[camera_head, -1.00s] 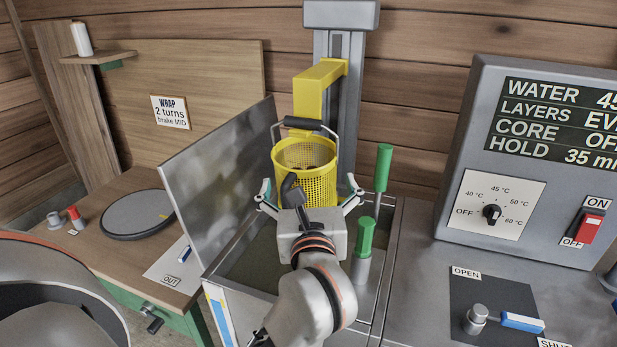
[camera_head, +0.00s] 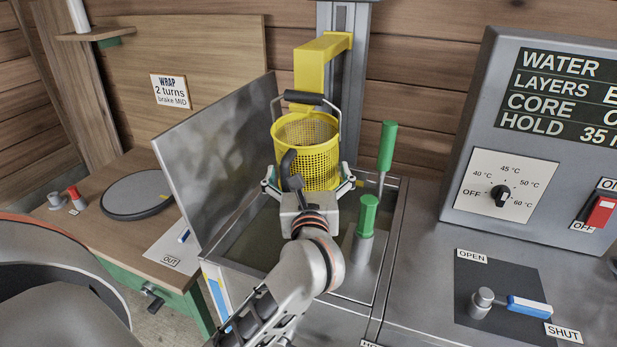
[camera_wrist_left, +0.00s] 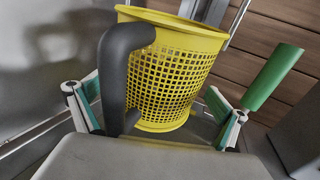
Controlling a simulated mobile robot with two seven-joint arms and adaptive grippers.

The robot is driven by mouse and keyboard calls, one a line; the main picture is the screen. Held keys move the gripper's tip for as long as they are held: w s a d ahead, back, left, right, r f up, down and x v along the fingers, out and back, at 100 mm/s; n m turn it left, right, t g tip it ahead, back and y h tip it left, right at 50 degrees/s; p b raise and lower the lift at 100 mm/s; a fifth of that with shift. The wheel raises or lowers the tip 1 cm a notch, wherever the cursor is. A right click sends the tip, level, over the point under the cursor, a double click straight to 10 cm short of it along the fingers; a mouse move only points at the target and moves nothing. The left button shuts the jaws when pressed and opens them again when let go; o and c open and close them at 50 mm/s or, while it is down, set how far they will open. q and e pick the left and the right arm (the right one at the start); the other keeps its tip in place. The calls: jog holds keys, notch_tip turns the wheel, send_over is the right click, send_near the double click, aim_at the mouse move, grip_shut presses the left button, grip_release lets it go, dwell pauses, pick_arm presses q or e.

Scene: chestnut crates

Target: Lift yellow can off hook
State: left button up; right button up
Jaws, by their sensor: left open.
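The yellow can (camera_head: 318,160) is a perforated basket with a wire bail and a black bail grip (camera_head: 303,98). The grip sits just under the end of the yellow hook arm (camera_head: 315,68), and the can hangs upright there above an open tank. A curved dark side handle (camera_head: 288,163) faces me; it stands large in front of the mesh in the left wrist view (camera_wrist_left: 112,75). My left gripper (camera_head: 308,180) is open, its green-lined fingers spread on either side of the can's lower part. The wrist view shows gaps between the fingers and the can (camera_wrist_left: 170,75). My right gripper is not in view.
The steel tank (camera_head: 250,255) has a raised metal lid (camera_head: 222,160) on its left. Two green-handled rods (camera_head: 386,147) (camera_head: 367,216) stand close to the right finger. A control panel (camera_head: 535,150) and a blue-handled lever (camera_head: 528,306) are at right. A wooden bench (camera_head: 110,220) is at left.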

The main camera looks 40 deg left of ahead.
aim_at(299, 168)
pick_arm(q)
jog(key=shift+w, duration=0.1)
jog(key=c, duration=1.6)
jog(key=o, duration=0.8)
jog(key=shift+r, duration=0.1)
jog(key=shift+c, duration=0.2)
jog(key=c, duration=0.3)
jog(key=shift+c, duration=0.2)
jog(key=shift+r+p, duration=0.85)
jog(key=shift+r, duration=0.25)
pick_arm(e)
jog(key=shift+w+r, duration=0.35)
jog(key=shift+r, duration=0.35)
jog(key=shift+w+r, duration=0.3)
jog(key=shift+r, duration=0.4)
